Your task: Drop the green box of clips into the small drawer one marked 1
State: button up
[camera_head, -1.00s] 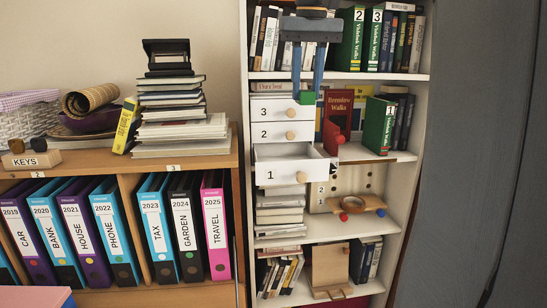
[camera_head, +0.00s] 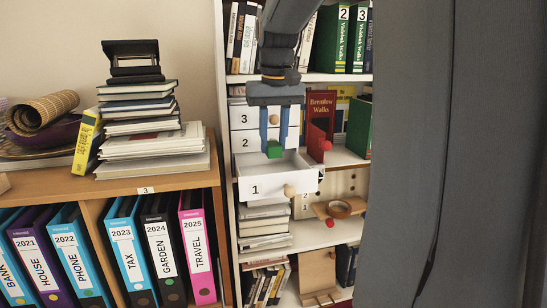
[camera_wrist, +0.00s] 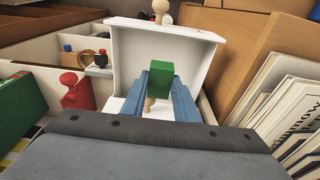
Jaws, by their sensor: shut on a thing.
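My gripper (camera_head: 276,140) points down, its two blue fingers shut on the green box of clips (camera_head: 274,149). In the wrist view the green box (camera_wrist: 159,76) sits between the fingertips. Small drawer one (camera_head: 268,187), white with a "1" label and a round wooden knob (camera_head: 289,191), is pulled out. In the wrist view the drawer's front panel (camera_wrist: 205,45) stands beyond the box.
Closed drawers 2 (camera_head: 240,141) and 3 (camera_head: 239,118) are above drawer one. A grey surface (camera_head: 440,160) fills the right side.

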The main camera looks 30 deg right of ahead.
aim_at(275, 147)
jog(key=shift+f+p, duration=0.4)
jog(key=shift+f, duration=2.3)
jog(key=shift+f, duration=0.6)
jog(key=o, duration=1.1)
jog(key=shift+c, duration=0.2)
jog(key=shift+r, duration=0.1)
jog(key=r, duration=0.4)
jog(key=s+r+b, duration=0.1)
jog(key=r, duration=0.3)
jog(key=r+b, duration=0.1)
jog(key=r, duration=0.4)
jog(key=shift+s+a, duration=0.25)
jog(key=shift+s, duration=0.1)
